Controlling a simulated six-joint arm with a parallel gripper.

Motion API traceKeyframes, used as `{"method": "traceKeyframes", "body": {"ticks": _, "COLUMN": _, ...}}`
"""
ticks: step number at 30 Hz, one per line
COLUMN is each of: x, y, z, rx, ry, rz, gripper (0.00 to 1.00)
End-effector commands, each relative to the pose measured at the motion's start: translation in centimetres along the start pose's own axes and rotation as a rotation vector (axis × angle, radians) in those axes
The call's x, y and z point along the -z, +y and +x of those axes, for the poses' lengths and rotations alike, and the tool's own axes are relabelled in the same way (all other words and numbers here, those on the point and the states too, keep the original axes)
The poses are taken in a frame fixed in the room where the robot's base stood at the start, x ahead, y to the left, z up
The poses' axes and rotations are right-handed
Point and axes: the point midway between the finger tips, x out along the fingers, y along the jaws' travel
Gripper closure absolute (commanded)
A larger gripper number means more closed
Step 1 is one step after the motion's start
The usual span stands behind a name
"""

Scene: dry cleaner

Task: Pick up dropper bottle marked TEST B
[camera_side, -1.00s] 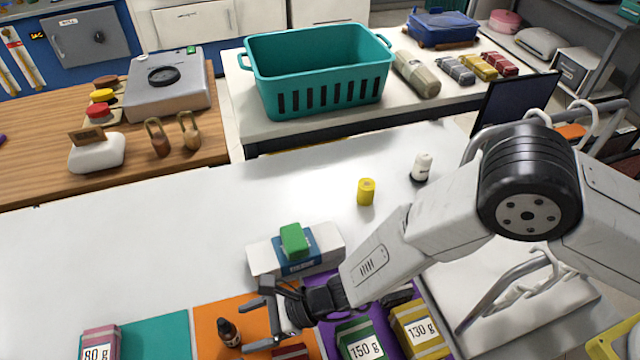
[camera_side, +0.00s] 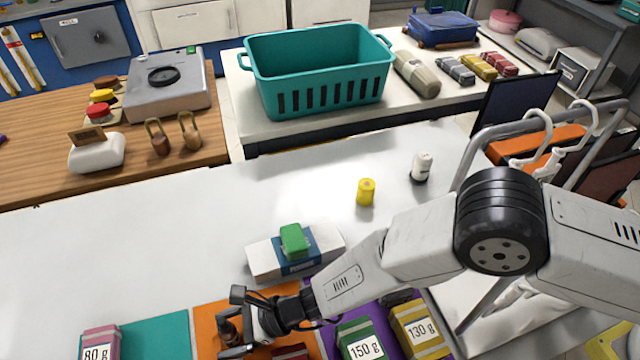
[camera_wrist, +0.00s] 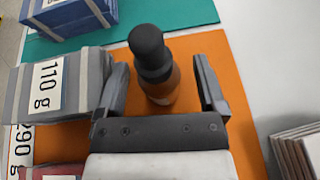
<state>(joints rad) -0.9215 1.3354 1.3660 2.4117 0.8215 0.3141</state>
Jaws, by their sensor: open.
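A brown dropper bottle with a black cap (camera_wrist: 155,65) stands upright on the orange mat (camera_wrist: 195,47). In the wrist view it is between the two fingers of my open gripper (camera_wrist: 165,88), with a gap to the right finger. It also shows in the side view (camera_side: 228,328), partly hidden by my gripper (camera_side: 234,322). No TEST B marking can be read on the bottle in either view.
A grey block marked 110 g (camera_wrist: 60,88) lies close beside the left finger. A blue block (camera_wrist: 70,14) is on the teal mat (camera_wrist: 120,20). Blocks marked 150 g (camera_side: 362,340) and 130 g (camera_side: 418,328) are right of my gripper. The white table behind is mostly clear.

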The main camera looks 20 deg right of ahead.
Motion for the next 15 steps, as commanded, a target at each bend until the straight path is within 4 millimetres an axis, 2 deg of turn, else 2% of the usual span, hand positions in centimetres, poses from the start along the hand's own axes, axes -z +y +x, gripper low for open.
{"method": "traceKeyframes", "body": {"ticks": 13, "x": 0.02, "y": -0.01, "z": -0.02, "rx": 0.000, "ry": 0.000, "rz": 0.000, "gripper": 0.11}}
{"method": "traceKeyframes", "body": {"ticks": 15, "x": 0.01, "y": -0.01, "z": -0.02, "rx": 0.000, "ry": 0.000, "rz": 0.000, "gripper": 0.33}}
